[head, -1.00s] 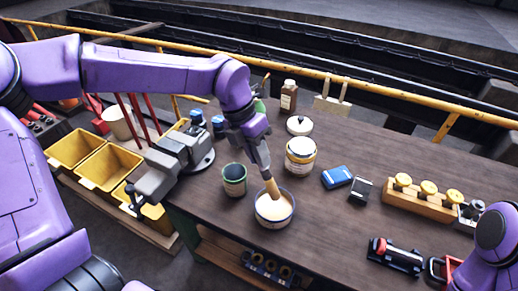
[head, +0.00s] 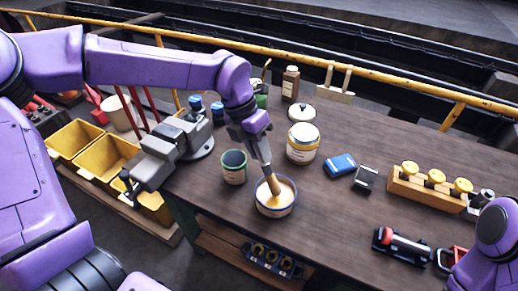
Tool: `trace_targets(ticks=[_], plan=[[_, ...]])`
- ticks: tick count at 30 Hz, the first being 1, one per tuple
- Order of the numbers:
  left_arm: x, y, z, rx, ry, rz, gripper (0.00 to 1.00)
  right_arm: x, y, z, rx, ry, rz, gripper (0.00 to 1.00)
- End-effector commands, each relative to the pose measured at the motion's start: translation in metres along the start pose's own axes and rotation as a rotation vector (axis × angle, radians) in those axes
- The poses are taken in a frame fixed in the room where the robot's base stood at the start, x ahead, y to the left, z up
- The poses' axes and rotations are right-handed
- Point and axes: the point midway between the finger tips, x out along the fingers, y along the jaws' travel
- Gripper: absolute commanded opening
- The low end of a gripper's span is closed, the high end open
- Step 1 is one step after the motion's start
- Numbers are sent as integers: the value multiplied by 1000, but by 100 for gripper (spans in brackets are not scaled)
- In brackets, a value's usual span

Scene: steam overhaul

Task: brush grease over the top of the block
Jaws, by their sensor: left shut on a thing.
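My left gripper (head: 261,156) is shut on a brush (head: 272,184) with a pale tan head. The brush points down, and its tip is in the bowl (head: 275,208) of pale cream grease near the table's front edge. Where the bristles meet the grease, the end of the brush is hidden. A grey vise (head: 172,150) stands at the table's left corner. I cannot tell which thing is the block; a wooden block (head: 428,192) with yellow-topped pieces lies at the right. My right arm shows only at the lower right edge, its gripper out of view.
A green-rimmed can (head: 233,168) and a white jar (head: 302,146) stand close to the bowl. A blue box (head: 340,165), a small dark block-like item (head: 365,178) and a red-black tool (head: 400,251) lie to the right. Yellow bins (head: 106,160) stand left.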

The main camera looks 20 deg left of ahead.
Motion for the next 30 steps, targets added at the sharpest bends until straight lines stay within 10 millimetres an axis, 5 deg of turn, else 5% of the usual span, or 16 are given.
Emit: trace_targets(ticks=[30], plan=[[11,4,-1,0,0,0,0,8,-1,3,0,0,0,88]])
